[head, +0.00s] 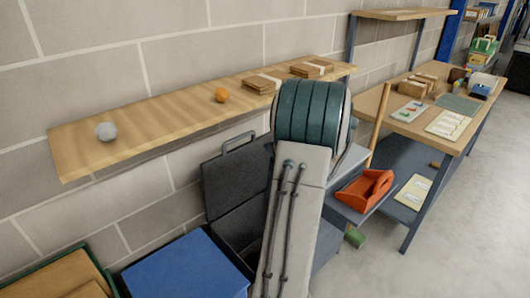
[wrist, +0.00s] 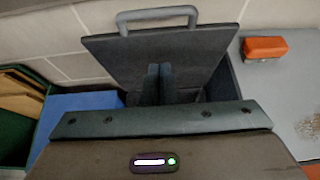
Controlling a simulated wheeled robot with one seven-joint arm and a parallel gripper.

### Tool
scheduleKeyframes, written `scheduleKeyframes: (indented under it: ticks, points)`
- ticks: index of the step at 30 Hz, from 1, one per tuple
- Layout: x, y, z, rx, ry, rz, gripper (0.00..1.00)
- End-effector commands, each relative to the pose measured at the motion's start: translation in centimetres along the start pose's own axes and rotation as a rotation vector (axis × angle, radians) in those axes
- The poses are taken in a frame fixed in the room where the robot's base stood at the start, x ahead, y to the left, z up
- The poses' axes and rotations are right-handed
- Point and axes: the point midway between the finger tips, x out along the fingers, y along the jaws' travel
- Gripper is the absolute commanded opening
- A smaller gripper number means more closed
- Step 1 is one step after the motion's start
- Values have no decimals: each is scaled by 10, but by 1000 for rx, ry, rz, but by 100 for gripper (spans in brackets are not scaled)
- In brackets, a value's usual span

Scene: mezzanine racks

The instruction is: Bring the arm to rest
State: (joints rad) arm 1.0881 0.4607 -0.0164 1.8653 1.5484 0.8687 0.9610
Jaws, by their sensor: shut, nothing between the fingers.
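My gripper (wrist: 158,84) shows in the wrist view with its two dark fingers together and nothing between them. It points toward a dark grey open case (wrist: 205,50) with a raised lid and a grey handle. In the head view my arm rises from the bottom middle, and its green-banded joint stands in front of the wall shelf. The gripper itself is hidden there. The open case (head: 225,185) stands behind and left of my arm, partly covered by it. I cannot tell the gap between the fingers and the case.
A wooden wall shelf (head: 160,120) holds a grey ball (head: 106,131), an orange ball (head: 221,95) and wooden stacks. A blue box (head: 185,268) lies lower left. An orange tray (head: 365,189) sits right of my arm. A workbench (head: 400,130) stands beyond; floor at right is clear.

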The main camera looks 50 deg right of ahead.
Motion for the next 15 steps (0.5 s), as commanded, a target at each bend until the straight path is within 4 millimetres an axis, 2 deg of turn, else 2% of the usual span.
scheduleKeyframes:
  ticks: [6,15]
  points:
    - [-32,0,10,-2,-1,-2,0]
    - [-44,-1,12,2,1,-2,0]
